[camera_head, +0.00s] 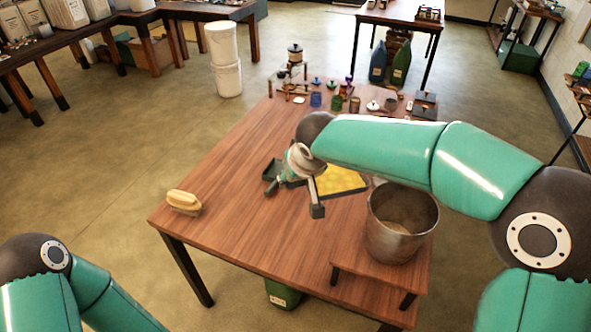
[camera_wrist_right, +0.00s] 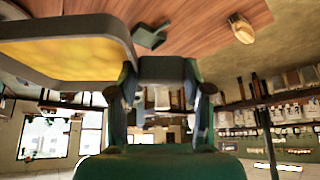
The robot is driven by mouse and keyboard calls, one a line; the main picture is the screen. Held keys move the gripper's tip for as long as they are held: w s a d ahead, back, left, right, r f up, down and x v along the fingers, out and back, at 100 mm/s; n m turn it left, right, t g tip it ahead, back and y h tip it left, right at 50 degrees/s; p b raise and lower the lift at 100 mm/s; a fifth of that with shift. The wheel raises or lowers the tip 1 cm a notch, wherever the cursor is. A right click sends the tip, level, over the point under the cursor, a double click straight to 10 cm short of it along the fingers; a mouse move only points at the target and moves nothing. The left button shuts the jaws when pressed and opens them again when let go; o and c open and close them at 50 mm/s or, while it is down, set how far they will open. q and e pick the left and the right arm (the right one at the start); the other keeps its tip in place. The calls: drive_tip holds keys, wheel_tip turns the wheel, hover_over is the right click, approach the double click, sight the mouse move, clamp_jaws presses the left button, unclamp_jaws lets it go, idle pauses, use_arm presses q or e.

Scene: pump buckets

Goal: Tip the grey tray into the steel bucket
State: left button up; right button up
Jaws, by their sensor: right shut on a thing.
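The grey tray (camera_head: 347,194) shows behind my right wrist in the head view, with yellow material in it. Its rim and yellow contents fill the upper left of the right wrist view (camera_wrist_right: 132,38). My right gripper (camera_wrist_right: 165,72) is shut on the tray at its side; the exact contact is hard to see. The steel bucket (camera_head: 385,245) stands upright to the right of the tray, on a small wooden stand. Its mouth is open, with something pale inside. My left gripper is out of view; only part of that arm shows at lower left.
A yellowish brush (camera_head: 183,201) lies at the table's left edge. A dark scoop-like thing (camera_wrist_right: 150,36) lies on the table near the tray. Jars and small pots (camera_head: 316,99) crowd the back of the table (camera_head: 240,215).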

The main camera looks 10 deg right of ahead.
drive_tip(key=shift+t+y, duration=0.6)
drive_tip(key=shift+y, duration=0.1)
drive_tip(key=r, duration=0.1)
drive_tip(key=s+d+r, duration=0.1)
drive_tip(key=d+r, duration=0.1)
drive_tip(key=shift+s+d, duration=0.25)
drive_tip(key=shift+s+d+r+m+t+y, duration=0.15)
drive_tip(key=shift+s+d+r+y, duration=0.1)
drive_tip(key=shift+d+r, duration=0.15)
drive_tip(key=shift+s+d+r+m+t+y, duration=0.15)
drive_tip(key=shift+s+d+r+y, duration=0.1)
drive_tip(key=shift+r, duration=0.25)
drive_tip(key=shift+s+d+r+m+t+y, duration=0.15)
drive_tip(key=shift+s+d+r+t+y, duration=0.15)
drive_tip(key=shift+d+r, duration=0.2)
drive_tip(key=shift+s+d+r+m+t+y, duration=0.2)
drive_tip(key=shift+d+r+y, duration=0.1)
drive_tip(key=shift+d+r, duration=0.15)
drive_tip(key=s+d+r+m+t+y+b, duration=0.2)
drive_tip(key=s+d+t+b, duration=0.4)
drive_tip(key=b, duration=1.9)
drive_tip(key=s+d+r+m+t+y+b, duration=0.2)
drive_tip(key=s+d+m+t+y+b, duration=0.3)
drive_tip(key=b, duration=2)
drive_tip(key=s+d+m+t, duration=0.1)
drive_tip(key=d+t, duration=0.3)
drive_tip(key=d, duration=0.4)
drive_tip(key=shift+d+m, duration=0.2)
drive_tip(key=shift+m, duration=0.55)
